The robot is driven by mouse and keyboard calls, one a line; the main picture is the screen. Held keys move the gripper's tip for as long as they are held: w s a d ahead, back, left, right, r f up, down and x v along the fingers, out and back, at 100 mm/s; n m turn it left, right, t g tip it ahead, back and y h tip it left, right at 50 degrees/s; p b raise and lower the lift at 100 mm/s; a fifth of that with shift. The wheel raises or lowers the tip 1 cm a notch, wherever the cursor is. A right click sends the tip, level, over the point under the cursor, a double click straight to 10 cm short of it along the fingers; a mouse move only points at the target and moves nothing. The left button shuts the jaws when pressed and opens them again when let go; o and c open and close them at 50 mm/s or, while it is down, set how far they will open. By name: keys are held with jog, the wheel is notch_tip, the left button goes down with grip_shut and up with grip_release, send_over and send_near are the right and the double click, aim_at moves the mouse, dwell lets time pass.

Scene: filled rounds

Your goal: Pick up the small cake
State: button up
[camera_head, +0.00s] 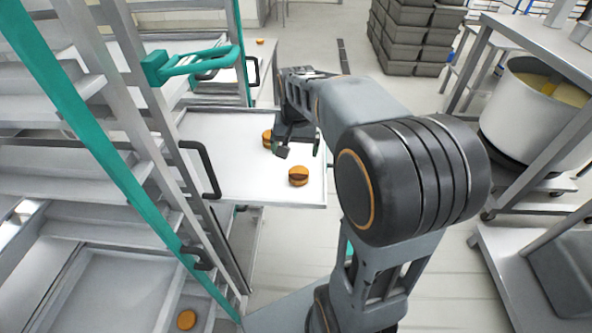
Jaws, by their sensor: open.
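A small round orange-brown cake (299,176) with a dark band sits near the front right corner of the white tray (228,170). My gripper (296,152) is open above the tray, between and close to the two cakes. Its fingers point down, and nothing shows between them. I cannot tell its exact height above the tray.
Grey rack uprights and a teal post (110,165) stand at the left. Another small cake (186,319) lies low at the front, and one (260,41) lies farther back. Dark crates (414,40) are stacked behind. A large pot (540,105) stands on the right shelf.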

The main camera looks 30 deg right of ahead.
jog(key=w+d+m, duration=0.2)
jog(key=w+d, duration=0.1)
send_over(298, 172)
jog(key=shift+g, duration=0.4)
notch_tip(298, 172, down, 7)
jog(key=shift+w+d+f+p, duration=0.1)
jog(key=shift+f+p, duration=0.1)
jog(key=shift+p, duration=0.2)
jog(key=shift+f+p, duration=0.5)
jog(key=shift+f, duration=2.75)
jog(key=shift+c, duration=0.2)
jog(key=c, duration=0.7)
